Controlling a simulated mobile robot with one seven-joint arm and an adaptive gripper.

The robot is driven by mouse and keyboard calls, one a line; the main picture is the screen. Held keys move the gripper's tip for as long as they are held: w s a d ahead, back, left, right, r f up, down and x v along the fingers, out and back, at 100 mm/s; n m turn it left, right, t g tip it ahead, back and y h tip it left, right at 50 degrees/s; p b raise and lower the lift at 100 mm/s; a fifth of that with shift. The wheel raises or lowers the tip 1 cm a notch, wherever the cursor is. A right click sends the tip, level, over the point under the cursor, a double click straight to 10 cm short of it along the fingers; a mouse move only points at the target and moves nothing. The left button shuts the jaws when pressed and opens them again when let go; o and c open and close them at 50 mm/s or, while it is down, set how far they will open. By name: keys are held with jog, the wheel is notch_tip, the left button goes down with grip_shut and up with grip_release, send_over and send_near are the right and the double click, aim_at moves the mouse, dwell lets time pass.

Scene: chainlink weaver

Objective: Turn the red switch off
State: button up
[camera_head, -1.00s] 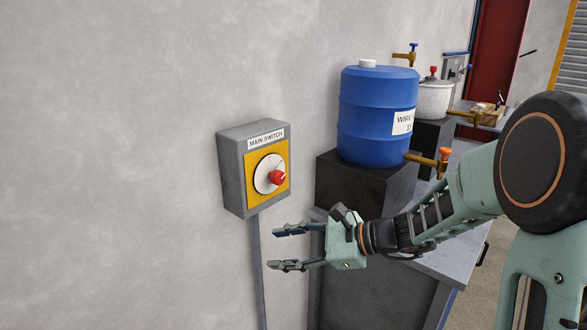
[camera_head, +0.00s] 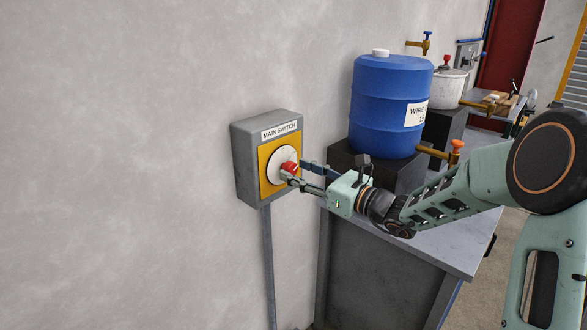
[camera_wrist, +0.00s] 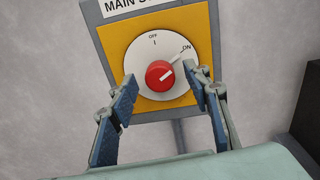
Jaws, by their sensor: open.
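The red switch (camera_head: 289,168) is a round knob on a white dial, on the yellow plate of a grey wall box (camera_head: 245,160) labelled MAIN SWITCH. In the wrist view the red knob (camera_wrist: 159,76) has a white mark pointing up and right at ON; OFF is printed at the dial's top. My gripper (camera_head: 298,172) is open in front of the dial. In the wrist view its fingers (camera_wrist: 162,92) stand to the left and right of the knob, with gaps on both sides. Part of the knob is hidden by a finger in the head view.
A blue barrel (camera_head: 388,105) with an orange-handled tap (camera_head: 456,150) stands on a dark block right of the switch box. A grey bench (camera_head: 445,240) lies below my arm. The wall (camera_head: 110,150) left of the box is bare.

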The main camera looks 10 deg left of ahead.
jog(key=shift+x, duration=1.05)
jog(key=c, duration=1.2)
